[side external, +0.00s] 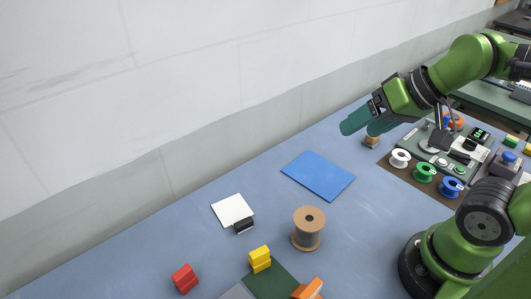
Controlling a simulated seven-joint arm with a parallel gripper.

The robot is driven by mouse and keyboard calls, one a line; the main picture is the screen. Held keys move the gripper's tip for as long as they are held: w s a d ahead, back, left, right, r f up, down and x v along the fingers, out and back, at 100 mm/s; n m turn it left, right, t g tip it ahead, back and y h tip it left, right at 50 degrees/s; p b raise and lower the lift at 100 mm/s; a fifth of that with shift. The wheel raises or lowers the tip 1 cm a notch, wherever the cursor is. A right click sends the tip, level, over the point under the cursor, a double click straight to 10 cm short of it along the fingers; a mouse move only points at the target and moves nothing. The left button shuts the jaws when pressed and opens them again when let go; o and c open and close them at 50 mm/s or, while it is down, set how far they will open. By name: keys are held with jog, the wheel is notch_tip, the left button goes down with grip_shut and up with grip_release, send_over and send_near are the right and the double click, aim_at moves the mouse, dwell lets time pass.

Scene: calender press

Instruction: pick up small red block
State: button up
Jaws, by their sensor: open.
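The small red block (185,279) stands on the blue-grey table at the lower left of the side external view. Nothing touches it. My gripper (354,126) is high at the upper right, far from the red block, with teal fingers pointing down and left. It is open, and no object shows between its fingers.
A yellow block (260,259) and an orange block (308,289) stand by a dark green mat (282,279). A brown spool (307,229), a white square (232,209) with a black item (243,226), and a blue sheet (318,176) lie between. Small spools (424,173) stand at right.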

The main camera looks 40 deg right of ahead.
jog(key=a+f+n+g, duration=0.1)
jog(key=a+f, duration=0.1)
jog(key=a, duration=0.1)
jog(key=n+g+h, duration=0.2)
jog(key=n+g, duration=0.3)
jog(key=g, duration=0.1)
send_over(182, 272)
notch_tip(182, 272, down, 5)
jog(key=shift+m, duration=0.3)
jog(key=f, duration=1)
jog(key=shift+s+a+f, duration=0.2)
jog(key=shift+s+f, duration=0.05)
jog(key=shift+s, duration=0.15)
jog(key=shift+w+d+f, duration=0.1)
jog(key=shift+w+f, duration=0.05)
jog(key=shift+f, duration=0.9)
jog(key=shift+w+d+f, duration=0.1)
jog(key=shift+w+f, duration=0.05)
jog(key=shift+f, duration=0.95)
jog(key=shift+w+f, duration=0.15)
jog(key=shift+f, duration=0.9)
jog(key=c, duration=1.1)
